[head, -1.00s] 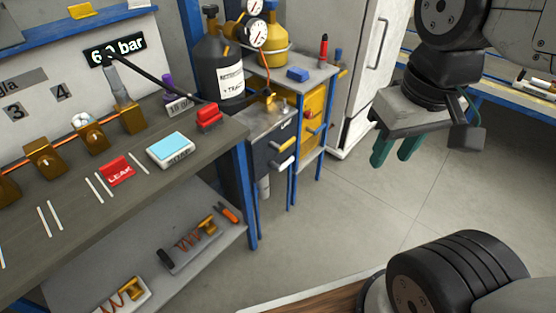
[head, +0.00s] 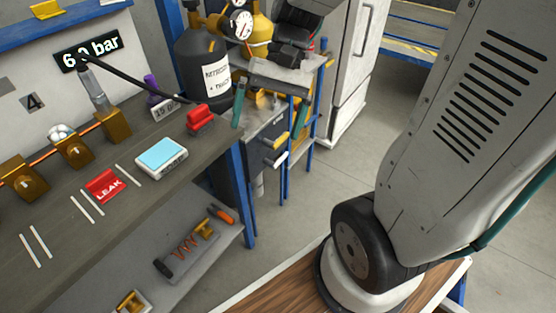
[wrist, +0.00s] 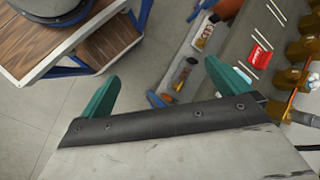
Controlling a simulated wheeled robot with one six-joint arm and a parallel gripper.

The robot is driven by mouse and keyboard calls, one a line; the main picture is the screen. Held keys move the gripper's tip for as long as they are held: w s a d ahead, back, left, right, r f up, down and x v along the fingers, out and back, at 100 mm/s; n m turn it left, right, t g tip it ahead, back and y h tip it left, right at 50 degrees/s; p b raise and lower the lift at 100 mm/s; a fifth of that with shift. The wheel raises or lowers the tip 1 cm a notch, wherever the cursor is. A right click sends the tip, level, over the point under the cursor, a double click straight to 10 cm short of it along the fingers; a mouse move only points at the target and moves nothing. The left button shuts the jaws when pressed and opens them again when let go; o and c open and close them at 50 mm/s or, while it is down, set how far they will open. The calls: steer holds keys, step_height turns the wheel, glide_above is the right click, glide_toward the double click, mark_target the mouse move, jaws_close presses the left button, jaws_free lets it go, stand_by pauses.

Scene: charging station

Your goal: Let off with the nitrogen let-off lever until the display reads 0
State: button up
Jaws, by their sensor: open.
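The display (head: 87,50) on the back board reads about 6.0 bar; one digit is partly covered by a fitting. A yellow-handled lever (head: 275,145) and a white-handled lever (head: 275,161) stick out from the front of the small stand right of the workbench. I cannot tell which, if either, is the nitrogen let-off lever. My gripper (head: 265,118) is in front of the stand's top, above these handles, with green fingers apart and empty. In the wrist view, my gripper (wrist: 161,70) has floor and the bench's lower shelf beyond its fingers; no lever shows between them.
A dark cylinder (head: 205,75) and a yellow cylinder (head: 263,30) with gauges stand behind my gripper. The workbench (head: 125,205) holds a red block (head: 200,119), a blue-screened device (head: 161,156) and a red LEAK tag (head: 104,186). Open floor (head: 300,215) lies right of the bench.

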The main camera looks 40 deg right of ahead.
steer(key=w+d+f+m+y, duration=0.3)
steer(key=w+f+m+y, duration=0.2)
steer(key=w+f, duration=0.4)
steer(key=m+t+h, duration=0.5)
steer(key=m+t, duration=1.5)
steer(key=m, duration=0.2)
glide_toward(282, 160)
steer(key=w, duration=0.3)
steer(key=x, duration=0.8)
steer(key=shift+s+a+f, duration=0.15)
steer(key=shift+a+f, duration=0.05)
steer(key=shift+a, duration=0.2)
steer(key=c, duration=1.1)
steer(key=shift+o, duration=0.2)
steer(key=shift+d, duration=0.1)
